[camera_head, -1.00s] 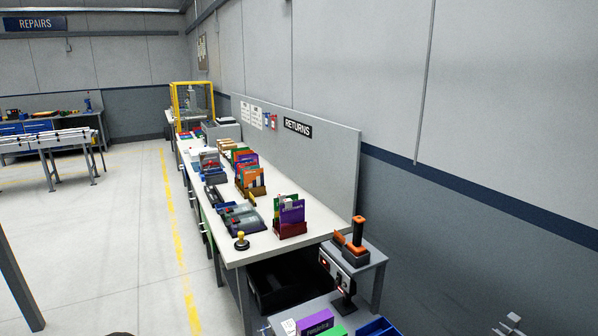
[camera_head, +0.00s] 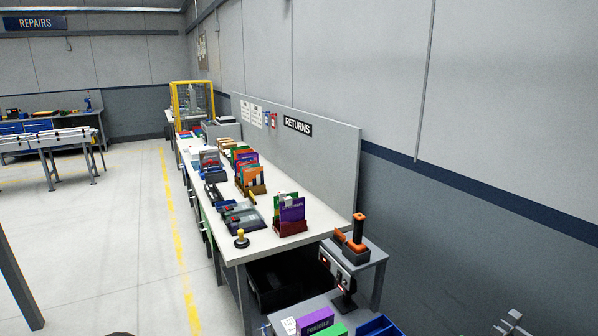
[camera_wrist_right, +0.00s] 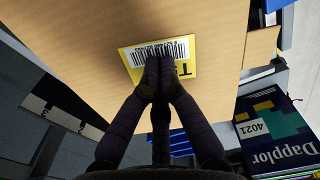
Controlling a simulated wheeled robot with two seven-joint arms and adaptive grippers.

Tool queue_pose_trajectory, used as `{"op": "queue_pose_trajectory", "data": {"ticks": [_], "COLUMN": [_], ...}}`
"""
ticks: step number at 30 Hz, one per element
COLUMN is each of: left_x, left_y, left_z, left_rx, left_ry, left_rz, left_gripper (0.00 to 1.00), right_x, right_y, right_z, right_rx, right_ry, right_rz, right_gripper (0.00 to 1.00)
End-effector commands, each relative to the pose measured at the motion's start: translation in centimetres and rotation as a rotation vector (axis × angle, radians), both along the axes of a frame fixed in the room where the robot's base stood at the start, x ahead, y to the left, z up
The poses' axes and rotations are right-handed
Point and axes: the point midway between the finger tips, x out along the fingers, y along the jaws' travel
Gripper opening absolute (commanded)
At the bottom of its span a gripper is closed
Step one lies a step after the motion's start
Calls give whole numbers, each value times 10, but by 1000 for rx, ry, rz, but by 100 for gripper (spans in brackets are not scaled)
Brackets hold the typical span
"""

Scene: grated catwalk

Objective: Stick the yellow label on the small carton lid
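The yellow label (camera_wrist_right: 184,69), with a black barcode and part of dark lettering, shows in the right wrist view. It lies flat against, or just in front of, a broad plain brown cardboard face (camera_wrist_right: 75,40), which looks like a carton top. My right gripper (camera_wrist_right: 163,62) has its dark fingers together, with the tips over the middle of the label and hiding part of it. I cannot tell whether the tips touch or pinch the label. My left gripper is not in view. I cannot make out the carton or the label in the head view.
In the right wrist view, a dark blue box marked 4021 (camera_wrist_right: 275,135) stands right of the cardboard. In the head view, a long bench (camera_head: 264,246) carries cards and devices. A small stand (camera_head: 375,256) holds an orange-and-black device (camera_head: 357,236). A purple box (camera_head: 316,320) sits at the bottom edge.

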Motion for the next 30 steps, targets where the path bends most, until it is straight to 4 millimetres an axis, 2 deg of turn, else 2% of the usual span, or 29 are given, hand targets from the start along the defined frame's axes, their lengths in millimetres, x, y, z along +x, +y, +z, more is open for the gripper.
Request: {"op": "queue_pose_trajectory", "data": {"ticks": [10,30], "left_x": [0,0], "left_y": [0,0], "left_z": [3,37], "left_rx": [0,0], "left_ry": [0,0], "left_rz": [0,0], "left_gripper": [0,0], "right_x": [-1,-1], "right_y": [1,0], "right_z": [3,49], "right_rx": [2,0], "right_ry": [3,1], "right_rz": [1,0], "right_gripper": [0,0]}}
